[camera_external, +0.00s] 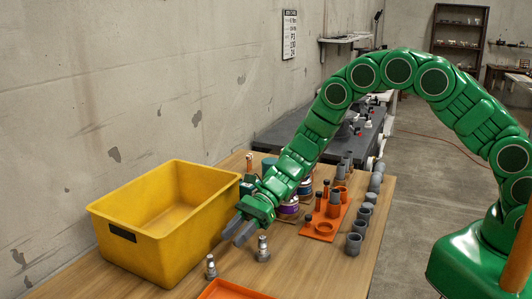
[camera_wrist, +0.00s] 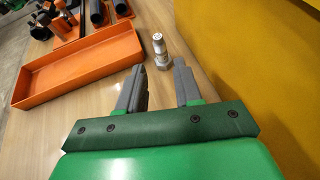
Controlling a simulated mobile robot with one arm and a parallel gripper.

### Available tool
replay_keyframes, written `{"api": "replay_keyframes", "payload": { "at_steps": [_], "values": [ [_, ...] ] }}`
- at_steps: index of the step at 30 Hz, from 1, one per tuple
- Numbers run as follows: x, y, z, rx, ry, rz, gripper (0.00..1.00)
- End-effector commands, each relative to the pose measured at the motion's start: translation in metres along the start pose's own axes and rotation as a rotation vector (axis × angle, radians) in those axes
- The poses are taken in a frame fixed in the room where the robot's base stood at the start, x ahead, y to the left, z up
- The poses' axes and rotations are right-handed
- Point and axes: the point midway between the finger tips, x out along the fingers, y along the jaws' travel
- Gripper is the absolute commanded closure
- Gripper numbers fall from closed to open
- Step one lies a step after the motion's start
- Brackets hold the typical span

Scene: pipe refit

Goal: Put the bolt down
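A silver-grey bolt (camera_wrist: 160,52) stands on the wooden table in the wrist view, just beyond my fingertips and near the yellow bin. My gripper (camera_wrist: 159,80) has its two grey fingers apart, with nothing held between them. In the external view my gripper (camera_external: 238,229) points down and left beside the bin. Two similar bolts stand upright on the table there, one at the front (camera_external: 211,267) and one right of my fingers (camera_external: 263,249). I cannot tell which of them the wrist view shows.
The yellow bin (camera_external: 126,257) is empty and stands left of my gripper. An orange tray (camera_external: 232,290) lies at the front edge; it also shows in the wrist view (camera_wrist: 75,75). An orange holder (camera_external: 325,229) with dark pipe pieces and several grey fittings (camera_external: 354,244) stand at the right.

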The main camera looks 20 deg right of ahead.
Motion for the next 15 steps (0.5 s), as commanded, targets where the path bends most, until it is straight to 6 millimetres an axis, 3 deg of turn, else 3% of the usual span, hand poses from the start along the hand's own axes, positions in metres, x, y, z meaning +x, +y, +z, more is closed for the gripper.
{"api": "replay_keyframes", "payload": {
  "at_steps": [11, 15],
  "values": [
    [-0.006, 0.000, 0.000, -0.002, 0.001, 0.001, 0.66],
    [-0.018, 0.001, 0.007, -0.027, 0.007, 0.004, 0.66]
  ]
}}
